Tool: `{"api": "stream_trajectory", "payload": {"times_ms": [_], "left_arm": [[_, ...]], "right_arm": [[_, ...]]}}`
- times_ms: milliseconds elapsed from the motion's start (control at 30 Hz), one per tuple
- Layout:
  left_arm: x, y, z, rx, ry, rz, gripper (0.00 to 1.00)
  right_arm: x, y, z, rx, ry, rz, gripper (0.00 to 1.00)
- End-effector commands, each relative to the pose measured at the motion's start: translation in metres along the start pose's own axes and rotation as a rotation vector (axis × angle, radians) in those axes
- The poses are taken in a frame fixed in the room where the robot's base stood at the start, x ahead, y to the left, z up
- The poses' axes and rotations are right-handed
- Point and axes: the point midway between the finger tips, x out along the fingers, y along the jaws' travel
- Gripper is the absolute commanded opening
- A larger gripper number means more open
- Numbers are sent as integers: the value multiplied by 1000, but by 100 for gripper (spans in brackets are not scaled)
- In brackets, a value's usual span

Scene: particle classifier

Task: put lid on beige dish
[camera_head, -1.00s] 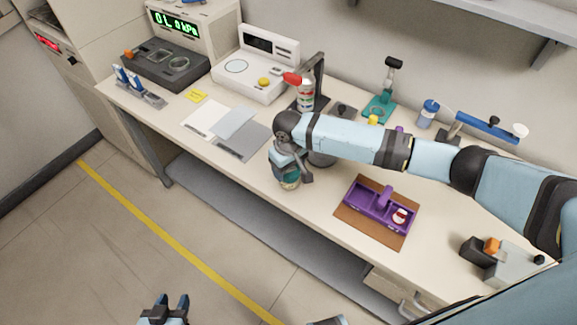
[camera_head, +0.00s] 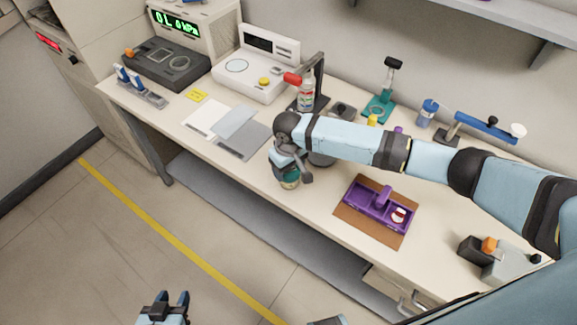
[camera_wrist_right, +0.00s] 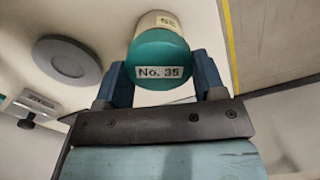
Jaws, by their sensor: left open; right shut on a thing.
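A teal lid (camera_wrist_right: 161,57) labelled "No. 35" sits between the fingers of my right gripper (camera_wrist_right: 160,80), which is shut on it. A beige dish (camera_wrist_right: 157,20) with a small label shows right against the lid's far side in the right wrist view. I cannot tell whether the lid is fully seated. In the head view the lid (camera_head: 288,177) and beige dish (camera_head: 289,186) show below my right gripper, near the bench's front edge, partly hidden by the wrist. My left gripper (camera_head: 171,296) is open and empty, low in front of the bench.
A grey disc (camera_wrist_right: 67,60) lies on the bench beside the dish. A purple tray (camera_head: 362,211) on a brown mat (camera_head: 345,222) is to the right. Grey sheets (camera_head: 243,140) lie to the left. A red-tipped stand (camera_head: 317,85) and bottle (camera_head: 306,97) are behind.

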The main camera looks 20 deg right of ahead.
Motion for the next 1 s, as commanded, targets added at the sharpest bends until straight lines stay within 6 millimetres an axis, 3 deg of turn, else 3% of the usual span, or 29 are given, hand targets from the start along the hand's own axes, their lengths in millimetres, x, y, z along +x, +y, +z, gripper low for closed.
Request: {"api": "stream_trajectory", "payload": {"times_ms": [933,967,1000], "left_arm": [[0,0,0,0,-2,0,43],[0,0,0,0,-2,0,43],[0,0,0,0,-2,0,43]], "right_arm": [[9,0,0,1,0,1,41],[9,0,0,1,0,1,68],[9,0,0,1,0,1,77]]}}
